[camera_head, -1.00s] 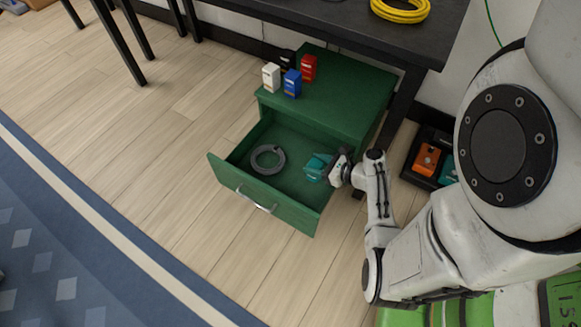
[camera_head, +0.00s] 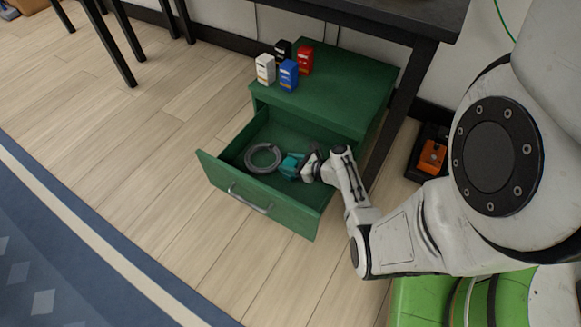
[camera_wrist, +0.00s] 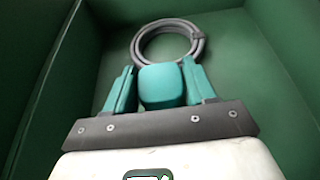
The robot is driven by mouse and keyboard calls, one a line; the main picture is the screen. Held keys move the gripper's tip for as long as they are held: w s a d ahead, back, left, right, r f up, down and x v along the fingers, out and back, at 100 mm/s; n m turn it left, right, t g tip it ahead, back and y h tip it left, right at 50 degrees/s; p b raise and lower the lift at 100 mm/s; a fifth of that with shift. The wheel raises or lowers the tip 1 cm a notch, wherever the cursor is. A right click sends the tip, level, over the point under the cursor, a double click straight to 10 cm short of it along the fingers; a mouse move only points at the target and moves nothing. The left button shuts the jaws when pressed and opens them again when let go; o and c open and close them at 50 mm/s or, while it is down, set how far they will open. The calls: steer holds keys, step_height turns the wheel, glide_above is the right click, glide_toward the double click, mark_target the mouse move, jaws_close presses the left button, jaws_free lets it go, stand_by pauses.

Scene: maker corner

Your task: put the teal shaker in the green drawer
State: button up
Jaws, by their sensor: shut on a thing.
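The teal shaker (camera_wrist: 161,86) is between the teal fingers of my gripper (camera_wrist: 160,80) in the wrist view, and the gripper is shut on it. In the head view the shaker (camera_head: 291,166) and my gripper (camera_head: 296,167) are inside the open green drawer (camera_head: 234,190), towards its right side. The drawer is pulled out from the green cabinet (camera_head: 335,97). Whether the shaker touches the drawer floor I cannot tell. My gripper hides part of the shaker.
A coiled grey cable (camera_head: 263,157) lies in the drawer just left of the shaker. White (camera_head: 265,69), blue (camera_head: 288,75), red (camera_head: 305,59) and black (camera_head: 283,51) boxes stand on the cabinet top. A dark table (camera_head: 400,15) overhangs behind. An orange item (camera_head: 432,157) sits in a dark tray at right.

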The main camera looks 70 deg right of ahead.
steer(key=shift+f, duration=0.3)
steer(key=o, duration=1.1)
steer(key=shift+r, duration=0.1)
steer(key=shift+p+v, duration=3)
steer(key=shift+v, duration=3)
